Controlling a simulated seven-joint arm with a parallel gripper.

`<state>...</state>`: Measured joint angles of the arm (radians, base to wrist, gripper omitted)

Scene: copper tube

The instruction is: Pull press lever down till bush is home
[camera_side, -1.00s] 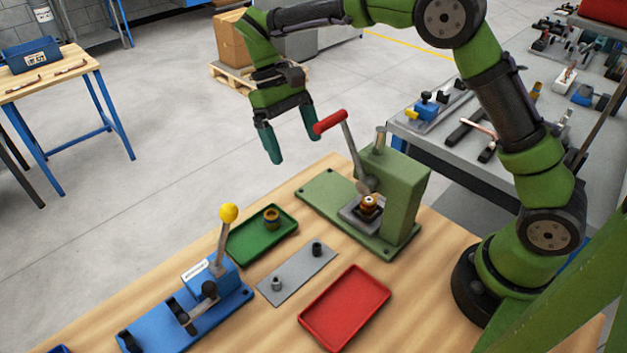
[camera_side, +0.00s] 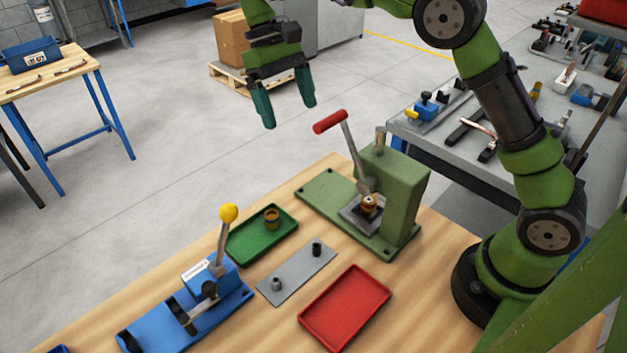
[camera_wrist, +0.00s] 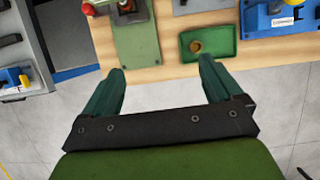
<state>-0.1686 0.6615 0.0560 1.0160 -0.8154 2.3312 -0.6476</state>
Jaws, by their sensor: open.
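The green press (camera_side: 398,195) stands on the wooden bench, its lever (camera_side: 355,150) slanting up to the left and ending in a red handle (camera_side: 330,122). A copper-coloured bush (camera_side: 369,204) sits on the press's dark seat under the lever; how deep it sits I cannot tell. My gripper (camera_side: 290,114) is open and empty, in the air above and to the left of the red handle, apart from it. In the wrist view my gripper (camera_wrist: 163,84) has its fingers spread, with the red handle (camera_wrist: 90,7) at the upper left edge and part of the press base (camera_wrist: 136,38) beyond.
A green tray (camera_side: 250,245) holds a brass ring (camera_side: 271,218). A grey plate (camera_side: 296,275) with two pegs, a red tray (camera_side: 345,308) and a blue toggle fixture (camera_side: 190,305) with a yellow-knobbed lever (camera_side: 228,213) share the bench. The air around my gripper is clear.

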